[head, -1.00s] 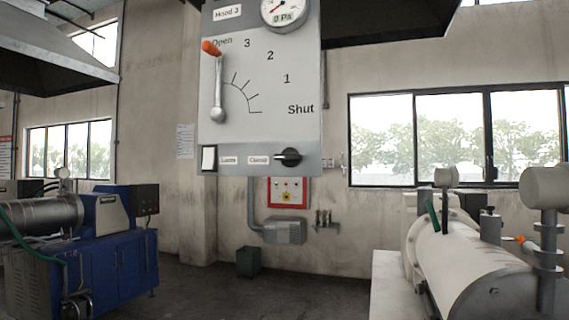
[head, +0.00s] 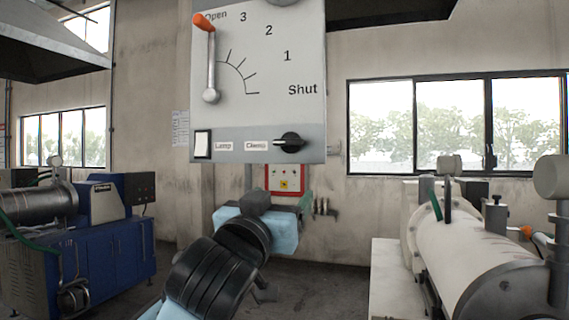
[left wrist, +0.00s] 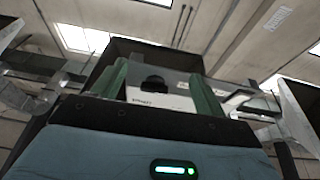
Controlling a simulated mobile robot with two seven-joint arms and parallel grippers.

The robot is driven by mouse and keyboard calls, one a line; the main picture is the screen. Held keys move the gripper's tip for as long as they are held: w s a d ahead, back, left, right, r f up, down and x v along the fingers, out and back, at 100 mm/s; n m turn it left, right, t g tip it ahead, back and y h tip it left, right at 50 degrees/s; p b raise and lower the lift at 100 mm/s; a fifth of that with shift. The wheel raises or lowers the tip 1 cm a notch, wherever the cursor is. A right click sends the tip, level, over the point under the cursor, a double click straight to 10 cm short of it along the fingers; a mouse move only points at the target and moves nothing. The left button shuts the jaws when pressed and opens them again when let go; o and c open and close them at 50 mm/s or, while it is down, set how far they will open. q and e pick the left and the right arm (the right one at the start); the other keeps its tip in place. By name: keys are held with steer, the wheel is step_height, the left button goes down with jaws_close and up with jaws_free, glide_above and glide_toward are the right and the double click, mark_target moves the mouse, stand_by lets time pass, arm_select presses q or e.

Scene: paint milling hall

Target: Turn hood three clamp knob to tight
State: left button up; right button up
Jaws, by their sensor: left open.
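The hood panel (head: 262,110) hangs ahead, with a black clamp knob (head: 289,143) at its lower right beside the "Clamp" label. The knob's grip lies about level, its narrow end toward the label. My left gripper (head: 306,202) is below the panel, its green fingers partly hidden by my wrist. In the left wrist view my left gripper (left wrist: 160,80) is open and empty, with the dark knob (left wrist: 154,84) showing beyond and between the fingers, apart from them. My right gripper is not in view.
A lever (head: 208,65) with an orange end points to "Open" on the panel. A white lamp switch (head: 203,143) sits at lower left. A red-framed box (head: 285,179) is on the wall behind. A white mill cylinder (head: 470,245) stands right, a blue machine (head: 105,245) left.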

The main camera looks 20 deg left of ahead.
arm_select(q)
steer(key=t, duration=0.1)
glide_toward(286, 144)
steer(key=w, duration=0.1)
steer(key=shift+n+y, duration=0.3)
steer(key=shift+x, duration=4.2)
steer(key=shift+s+d+r, duration=0.1)
steer(key=shift+d+r, duration=0.05)
steer(key=shift+d, duration=0.05)
steer(key=c, duration=1)
